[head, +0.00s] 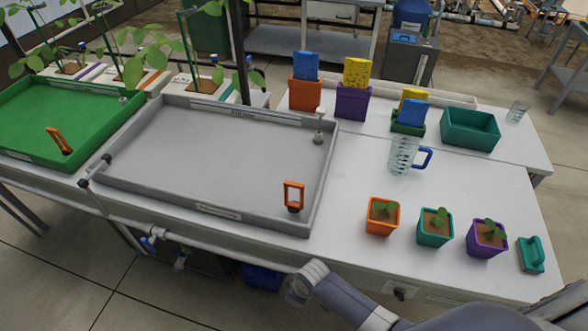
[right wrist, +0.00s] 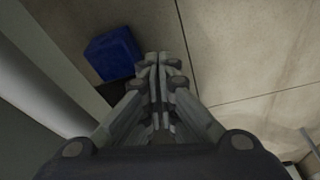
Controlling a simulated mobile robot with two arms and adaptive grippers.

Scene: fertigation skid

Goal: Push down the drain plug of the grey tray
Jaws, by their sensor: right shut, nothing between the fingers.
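The grey tray (head: 215,150) lies on the white bench in the head view, with a shallow raised rim. A drain plug with an upright orange loop handle (head: 293,194) and a dark base stands in its near right corner. I cannot tell how deep the plug sits. My right arm reaches in from the lower right, its wrist in front of the bench's near edge, apart from the tray. In the right wrist view my right gripper (right wrist: 160,62) is shut and empty above the floor. My left gripper is not in view.
A grey upright fitting (head: 319,128) stands in the tray's far right corner. A green tray (head: 60,110) with another orange handle is at left. Potted seedlings (head: 382,216), a clear jug (head: 402,157) and a teal box (head: 470,129) stand right. A blue box (right wrist: 112,54) sits on the floor.

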